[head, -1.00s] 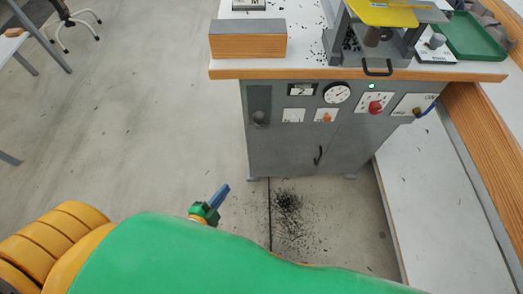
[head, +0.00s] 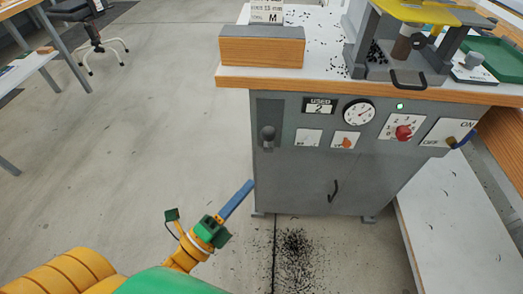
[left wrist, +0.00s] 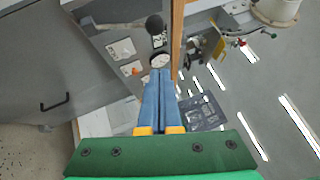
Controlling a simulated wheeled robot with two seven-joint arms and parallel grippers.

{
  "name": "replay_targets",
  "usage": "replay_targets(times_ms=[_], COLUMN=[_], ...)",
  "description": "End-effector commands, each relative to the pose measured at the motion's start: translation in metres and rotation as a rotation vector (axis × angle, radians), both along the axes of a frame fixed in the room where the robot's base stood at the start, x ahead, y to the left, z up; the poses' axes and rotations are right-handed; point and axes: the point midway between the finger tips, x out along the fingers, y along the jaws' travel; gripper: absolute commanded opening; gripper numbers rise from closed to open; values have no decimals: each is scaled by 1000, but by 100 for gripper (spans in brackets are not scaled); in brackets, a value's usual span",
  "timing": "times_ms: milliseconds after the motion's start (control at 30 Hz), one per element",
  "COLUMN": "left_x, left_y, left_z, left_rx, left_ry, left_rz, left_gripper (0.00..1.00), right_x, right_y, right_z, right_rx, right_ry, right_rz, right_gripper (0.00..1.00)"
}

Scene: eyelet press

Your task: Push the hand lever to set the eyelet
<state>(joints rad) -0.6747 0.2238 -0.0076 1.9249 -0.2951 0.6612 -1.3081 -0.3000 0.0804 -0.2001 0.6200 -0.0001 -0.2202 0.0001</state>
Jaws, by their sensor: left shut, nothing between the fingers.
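The hand lever (head: 267,136) is a dark round knob in a dark slotted panel on the left of the grey cabinet front. In the left wrist view the black knob (left wrist: 154,25) shows beyond my fingertips. My left gripper (head: 250,184) has blue fingers shut together and empty. In the head view it is below and left of the lever, apart from it. The shut fingers (left wrist: 158,74) also show in the left wrist view. The press (head: 400,45), with a grey frame and yellow top, stands on the cabinet. My right gripper is not in view.
The cabinet front carries a round gauge (head: 358,113), a red knob (head: 403,132), a switch plate (head: 449,133) and a door handle (head: 333,190). A wood-fronted box (head: 262,47) stands on the worktop above the lever. Dark bits litter the floor (head: 294,255).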

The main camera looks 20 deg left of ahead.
Motion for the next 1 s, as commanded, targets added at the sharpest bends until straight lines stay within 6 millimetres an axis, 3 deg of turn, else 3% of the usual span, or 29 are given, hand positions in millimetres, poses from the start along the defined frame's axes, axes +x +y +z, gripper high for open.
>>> replay_targets(times_ms=[267, 433, 600, 900, 1000], left_x=[55, 78, 89, 89, 91], left_y=[-22, -12, -7, -6, -6], left_z=[19, 26, 29, 29, 35], left_rx=[0, 3, 1, 0, -3], left_ry=[-4, -1, 1, 2, 17], left_rz=[-1, 0, -1, 0, 0], left_gripper=[0, 0, 0, 0, 0], right_x=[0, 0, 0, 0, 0], right_y=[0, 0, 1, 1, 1], right_z=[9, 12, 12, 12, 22], right_rx=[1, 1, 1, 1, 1], right_ry=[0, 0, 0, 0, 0], right_rz=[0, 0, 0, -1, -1], right_gripper=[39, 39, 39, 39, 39])
